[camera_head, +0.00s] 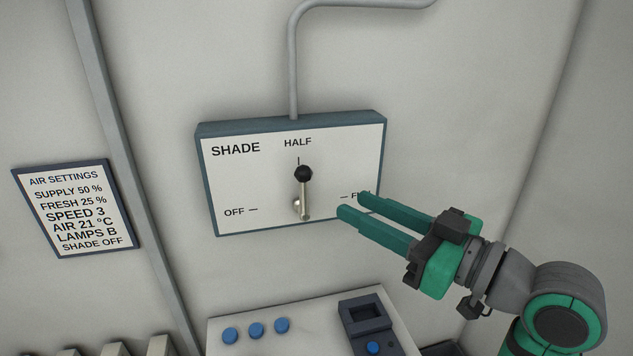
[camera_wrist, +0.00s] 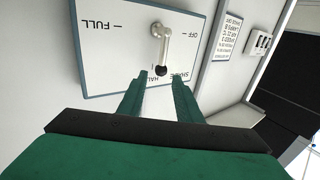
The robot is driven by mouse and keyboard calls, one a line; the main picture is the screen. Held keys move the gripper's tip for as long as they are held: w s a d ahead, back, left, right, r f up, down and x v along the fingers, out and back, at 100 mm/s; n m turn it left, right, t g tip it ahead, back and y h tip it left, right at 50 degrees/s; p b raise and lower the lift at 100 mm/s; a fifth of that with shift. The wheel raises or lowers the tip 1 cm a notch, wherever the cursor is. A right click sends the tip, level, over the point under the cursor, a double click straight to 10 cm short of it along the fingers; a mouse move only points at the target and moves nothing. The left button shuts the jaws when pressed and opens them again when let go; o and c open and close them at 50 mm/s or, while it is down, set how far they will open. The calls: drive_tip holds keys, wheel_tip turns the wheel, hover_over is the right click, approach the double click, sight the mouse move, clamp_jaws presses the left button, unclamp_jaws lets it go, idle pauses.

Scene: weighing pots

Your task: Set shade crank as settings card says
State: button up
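The shade crank (camera_head: 304,192) is a metal arm with a black knob on the white SHADE panel (camera_head: 238,182). Its knob points up at HALF; OFF is marked at the left and FULL at the right. The settings card (camera_head: 78,207) on the wall at left reads SHADE OFF on its bottom line. My gripper (camera_head: 355,205) is open and empty, right of the crank and apart from it, its fingers covering part of the FULL label. In the wrist view, the crank (camera_wrist: 162,45) appears upside down, its knob just beyond the gap between my open fingertips (camera_wrist: 158,78).
Below the panel is a pale console (camera_head: 300,308) with several blue buttons and a dark device (camera_head: 372,327). A grey conduit (camera_head: 293,70) rises from the panel's top. A grey wall strip (camera_head: 130,150) runs between card and panel. The space left of the crank is clear.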

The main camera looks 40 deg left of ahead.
sight(307, 183)
drive_tip(key=a, duration=0.7)
drive_tip(key=w+a, duration=0.1)
drive_tip(key=a, duration=0.2)
drive_tip(key=shift+a+r, duration=0.2)
drive_tip(key=shift+a, duration=0.15)
drive_tip(key=shift+c, duration=0.4)
drive_tip(key=shift+n, duration=0.3)
clamp_jaws()
